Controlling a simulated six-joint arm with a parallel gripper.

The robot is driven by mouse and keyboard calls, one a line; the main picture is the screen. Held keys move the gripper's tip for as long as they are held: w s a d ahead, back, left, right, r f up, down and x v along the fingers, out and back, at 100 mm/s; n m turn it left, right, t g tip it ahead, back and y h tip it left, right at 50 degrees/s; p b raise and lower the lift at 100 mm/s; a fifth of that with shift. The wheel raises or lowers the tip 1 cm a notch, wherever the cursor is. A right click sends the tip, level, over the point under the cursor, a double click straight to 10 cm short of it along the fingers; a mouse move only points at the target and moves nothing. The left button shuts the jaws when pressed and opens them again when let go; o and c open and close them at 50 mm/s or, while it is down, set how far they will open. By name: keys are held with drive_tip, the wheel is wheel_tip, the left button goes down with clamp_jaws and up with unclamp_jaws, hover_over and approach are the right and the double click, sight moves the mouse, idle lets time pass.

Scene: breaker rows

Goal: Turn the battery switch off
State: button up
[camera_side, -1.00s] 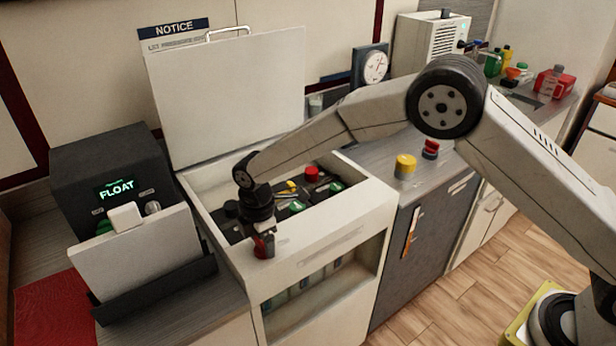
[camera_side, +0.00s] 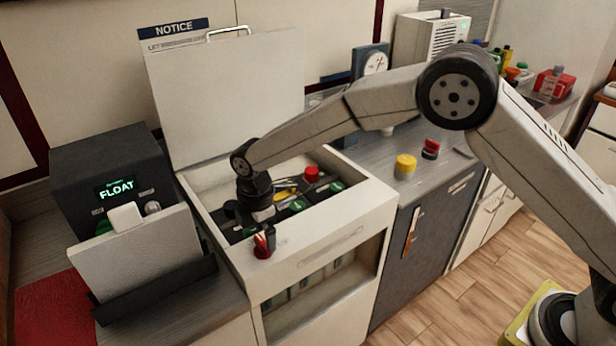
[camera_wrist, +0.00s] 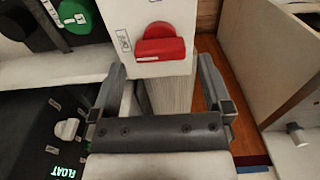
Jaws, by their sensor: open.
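The battery switch is a red rotary knob (camera_wrist: 160,45) on the white front rim of the open battery box. It also shows in the side view as a red knob (camera_side: 262,246), partly behind my gripper. A small printed label sits beside it in the wrist view. In the side view my gripper (camera_side: 266,236) is just above the knob. Nothing is between the fingers; contact with the knob cannot be told.
The white box (camera_side: 322,250) holds batteries with green and red caps, its lid (camera_side: 225,95) raised behind. A black charger (camera_side: 105,170) reading FLOAT stands left, with a white panel (camera_side: 140,250) before it. Yellow (camera_side: 405,166) and red (camera_side: 431,148) knobs sit on the counter to the right.

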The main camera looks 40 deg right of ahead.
sight(263, 241)
drive_tip(key=shift+r, duration=2.6)
drive_tip(key=shift+d, duration=0.1)
drive_tip(key=shift+d+r, duration=0.1)
drive_tip(key=shift+d, duration=0.15)
drive_tip(key=s+d+r+m+t, duration=0.1)
drive_tip(key=s+d+m, duration=0.35)
drive_tip(key=d, duration=0.25)
drive_tip(key=s+d+r+m, duration=0.1)
drive_tip(key=s+d+m, duration=0.35)
drive_tip(key=d, duration=0.35)
drive_tip(key=s+d+f+m+t, duration=0.1)
drive_tip(key=s+d+m, duration=0.6)
drive_tip(key=s, duration=0.6)
drive_tip(key=shift+d+f+m+t, duration=0.3)
drive_tip(key=shift+d+f+m, duration=0.1)
drive_tip(key=shift+m, duration=0.7)
